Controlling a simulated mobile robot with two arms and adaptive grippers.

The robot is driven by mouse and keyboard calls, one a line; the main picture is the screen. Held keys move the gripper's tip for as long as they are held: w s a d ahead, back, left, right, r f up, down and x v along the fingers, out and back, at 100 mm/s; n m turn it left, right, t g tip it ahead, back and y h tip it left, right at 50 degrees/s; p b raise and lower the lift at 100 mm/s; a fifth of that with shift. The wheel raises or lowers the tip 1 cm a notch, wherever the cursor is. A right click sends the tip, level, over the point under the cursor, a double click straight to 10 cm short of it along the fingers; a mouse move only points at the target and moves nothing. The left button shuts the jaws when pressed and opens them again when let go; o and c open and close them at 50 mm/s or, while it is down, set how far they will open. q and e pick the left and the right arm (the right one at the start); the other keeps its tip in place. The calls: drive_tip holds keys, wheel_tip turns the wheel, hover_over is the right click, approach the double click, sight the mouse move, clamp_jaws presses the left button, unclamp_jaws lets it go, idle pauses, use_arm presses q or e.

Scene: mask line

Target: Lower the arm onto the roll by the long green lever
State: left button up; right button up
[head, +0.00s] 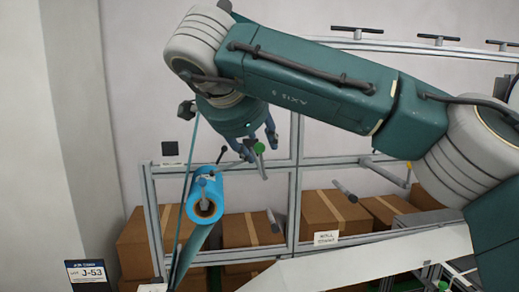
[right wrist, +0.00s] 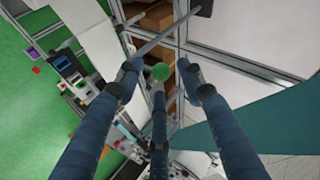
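The blue roll (head: 205,188) sits on a spindle at the frame, with its dark core facing me. A small grey arm shows close above the roll; whether it touches is unclear. The lever's round green knob (head: 259,147) is up and to the right of the roll, just below my right gripper (head: 262,139). In the right wrist view the green knob (right wrist: 160,72) lies between the spread fingers of my right gripper (right wrist: 159,82), with gaps around it. The fingers are open and hold nothing. My left gripper is out of view.
A metal frame (head: 297,190) stands around the roll, with several cardboard boxes (head: 335,209) behind it. Grey rods (head: 344,190) stick out right of the roll. A web strip runs up and down left of it. A white sloping panel (head: 370,260) lies lower right.

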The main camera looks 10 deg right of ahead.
drive_tip(key=v, duration=0.8)
drive_tip(key=shift+s+a, duration=0.1)
